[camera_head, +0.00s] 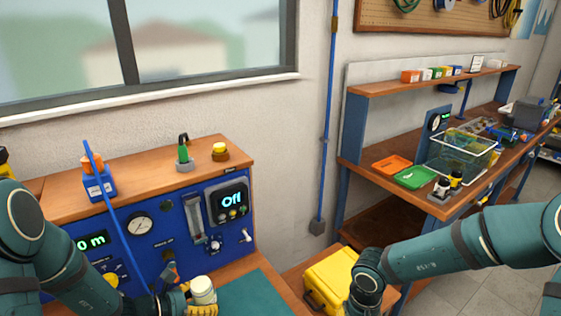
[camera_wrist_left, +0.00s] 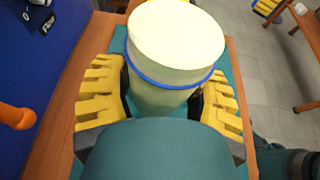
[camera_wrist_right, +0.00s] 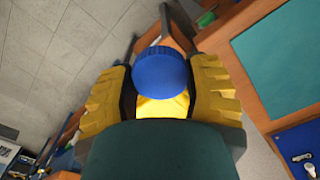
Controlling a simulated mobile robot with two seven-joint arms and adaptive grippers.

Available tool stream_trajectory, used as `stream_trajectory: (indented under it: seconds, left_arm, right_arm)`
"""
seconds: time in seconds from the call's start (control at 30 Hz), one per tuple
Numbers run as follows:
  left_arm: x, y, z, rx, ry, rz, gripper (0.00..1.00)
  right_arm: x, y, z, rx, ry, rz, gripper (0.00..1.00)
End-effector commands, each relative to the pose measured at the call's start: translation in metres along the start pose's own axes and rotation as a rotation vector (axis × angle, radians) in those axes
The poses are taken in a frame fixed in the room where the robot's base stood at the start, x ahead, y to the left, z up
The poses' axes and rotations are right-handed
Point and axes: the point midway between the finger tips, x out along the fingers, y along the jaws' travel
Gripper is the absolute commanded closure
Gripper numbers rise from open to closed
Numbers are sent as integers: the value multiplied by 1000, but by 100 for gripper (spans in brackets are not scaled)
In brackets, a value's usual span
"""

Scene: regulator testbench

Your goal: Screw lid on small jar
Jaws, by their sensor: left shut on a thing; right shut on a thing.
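My left gripper (camera_head: 200,303) is shut on a pale cream small jar (camera_head: 203,287) above the teal mat of the bench. In the left wrist view the jar (camera_wrist_left: 175,45) sits between the yellow fingers, with a pale round top and a thin blue band around it. In the right wrist view my right gripper (camera_wrist_right: 162,88) is shut on a round blue lid (camera_wrist_right: 161,68), held between its yellow fingers. The lid and jar are well apart. In the head view the right fingers are hidden at the lower edge.
A blue test panel (camera_head: 150,232) with gauges and displays stands behind the jar. The teal mat (camera_head: 255,296) is clear to the jar's right. A yellow case (camera_head: 328,277) lies right of the bench, near my right arm. A wooden shelf bench (camera_head: 470,160) with trays stands at right.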

Motion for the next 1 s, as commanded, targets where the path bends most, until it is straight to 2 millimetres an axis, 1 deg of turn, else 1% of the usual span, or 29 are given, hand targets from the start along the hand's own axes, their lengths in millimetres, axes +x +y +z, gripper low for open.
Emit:
stream_trajectory:
  seconds: [0.2,0.23,0.27,0.3,0.33,0.57,0.8,1.0]
  left_arm:
    - [0,0,0,0,-1,2,84]
    - [0,0,0,0,-1,2,48]
    - [0,0,1,0,-1,2,59]
    - [0,0,1,0,-1,2,73]
    - [0,0,1,0,-1,1,83]
    - [2,-1,3,-17,-11,32,84]
    - [7,-1,8,-94,-36,198,84]
    - [4,-1,5,-148,-21,340,84]
  right_arm:
    - [0,0,0,0,0,0,66]
    - [0,0,0,0,0,0,66]
    - [0,0,0,0,0,0,66]
    - [0,0,0,0,0,0,66]
    - [0,0,0,0,0,0,66]
    - [0,0,0,0,0,0,66]
    - [0,0,0,0,0,0,66]
    - [0,0,0,0,0,0,66]
